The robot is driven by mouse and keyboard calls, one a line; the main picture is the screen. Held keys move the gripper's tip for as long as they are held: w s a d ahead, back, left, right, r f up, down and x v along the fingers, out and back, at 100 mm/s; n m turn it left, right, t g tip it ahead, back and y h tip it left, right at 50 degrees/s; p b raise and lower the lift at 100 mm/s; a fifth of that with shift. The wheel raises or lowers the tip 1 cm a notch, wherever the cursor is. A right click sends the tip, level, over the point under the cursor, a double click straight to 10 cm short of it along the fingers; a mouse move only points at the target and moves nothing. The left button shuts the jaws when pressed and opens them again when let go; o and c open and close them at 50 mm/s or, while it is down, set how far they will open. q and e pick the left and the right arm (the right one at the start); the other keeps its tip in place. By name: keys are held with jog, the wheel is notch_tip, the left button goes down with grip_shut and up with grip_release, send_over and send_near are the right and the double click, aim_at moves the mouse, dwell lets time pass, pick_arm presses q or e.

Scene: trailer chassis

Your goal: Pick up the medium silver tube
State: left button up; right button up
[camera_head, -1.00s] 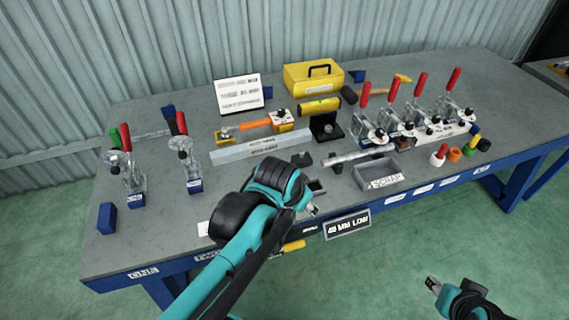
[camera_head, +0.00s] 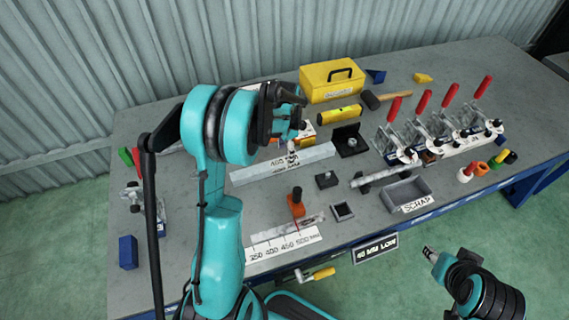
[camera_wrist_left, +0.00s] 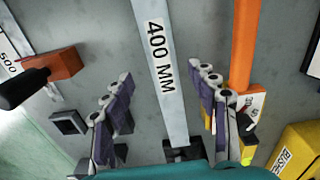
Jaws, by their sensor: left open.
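A long silver tube (camera_head: 262,172) labelled 400 MM lies on the grey workbench in the head view. It also shows in the left wrist view (camera_wrist_left: 172,100), running between my spread fingers. My left gripper (camera_head: 291,140) is open and empty above the tube's far part. In the left wrist view the fingers (camera_wrist_left: 163,95) are on either side of the tube, not clearly touching it. A shorter silver tube (camera_head: 388,174) lies by the scrap tray. My right gripper (camera_head: 430,253) hangs in front of the bench; its jaws are too small to judge.
Red-handled clamps (camera_head: 440,130) stand at right beside the scrap tray (camera_head: 424,192). An orange-and-black tool (camera_head: 296,203) stands near the measuring strip (camera_head: 285,245).

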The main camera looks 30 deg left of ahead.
aim_at(284, 160)
pick_arm(q)
jog(key=shift+a+f+b, duration=0.15)
jog(key=shift+f+b, duration=0.15)
jog(key=shift+f, duration=0.65)
notch_tip(284, 160, down, 4)
jog(key=shift+a+f+b, duration=0.1)
jog(key=shift+a+b, duration=0.05)
jog(key=shift+b, duration=0.7)
grip_shut()
